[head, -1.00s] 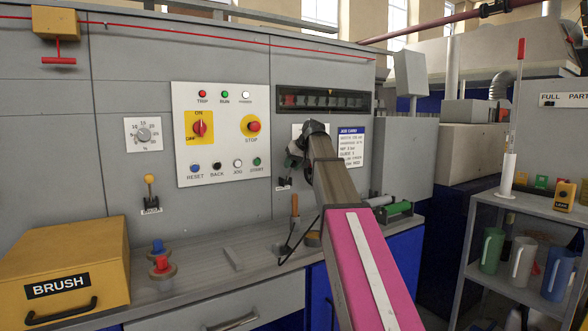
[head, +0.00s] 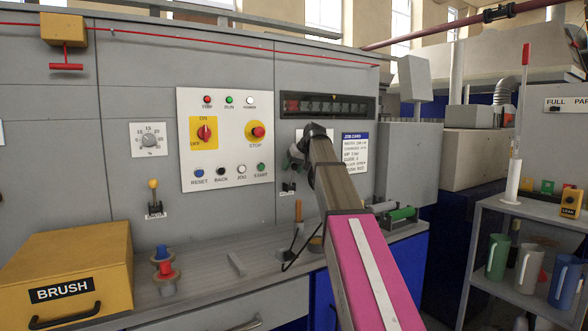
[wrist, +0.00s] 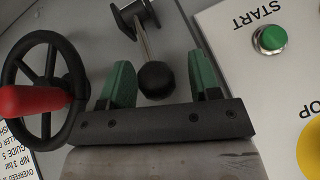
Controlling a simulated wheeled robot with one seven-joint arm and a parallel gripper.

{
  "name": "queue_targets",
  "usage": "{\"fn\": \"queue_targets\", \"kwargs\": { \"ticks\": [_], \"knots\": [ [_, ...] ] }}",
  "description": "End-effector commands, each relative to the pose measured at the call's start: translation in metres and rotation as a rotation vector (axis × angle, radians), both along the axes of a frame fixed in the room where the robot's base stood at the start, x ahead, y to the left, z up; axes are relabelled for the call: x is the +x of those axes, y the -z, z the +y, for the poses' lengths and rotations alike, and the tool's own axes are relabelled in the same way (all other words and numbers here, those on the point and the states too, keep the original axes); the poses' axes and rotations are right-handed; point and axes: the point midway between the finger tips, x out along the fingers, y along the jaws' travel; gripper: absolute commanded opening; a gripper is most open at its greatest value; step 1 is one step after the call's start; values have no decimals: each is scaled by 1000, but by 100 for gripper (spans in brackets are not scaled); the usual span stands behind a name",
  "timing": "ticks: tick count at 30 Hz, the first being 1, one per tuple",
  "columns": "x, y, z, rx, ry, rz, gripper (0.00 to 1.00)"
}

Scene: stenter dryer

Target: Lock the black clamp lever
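My gripper (wrist: 160,64) is open, with one green finger on each side of the knob in the picture. No finger visibly touches the knob; how deep it sits between them I cannot tell. In the head view my gripper (head: 296,160) is in front of the panel, right of the START button, and my arm hides most of it and the lever.
In the wrist view a black handwheel (wrist: 42,88) with a red handle is close to the left finger, and the green START button (wrist: 270,39) is to the right. In the head view a yellow-knobbed lever (head: 154,198) and a yellow BRUSH box (head: 66,265) stand further left.

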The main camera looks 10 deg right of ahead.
Motion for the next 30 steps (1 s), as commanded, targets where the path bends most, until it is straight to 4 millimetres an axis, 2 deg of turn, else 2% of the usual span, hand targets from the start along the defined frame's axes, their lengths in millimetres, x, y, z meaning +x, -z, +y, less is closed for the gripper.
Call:
{"fn": "queue_targets", "kwargs": {
  "ticks": [11,16,24,30],
  "knots": [
    [-4,-3,-3,-3,1,2,58],
    [-15,-22,-13,-3,2,2,58],
    [-37,-63,-33,-3,1,1,58],
    [-47,-81,-41,-2,0,2,58]
  ]
}}
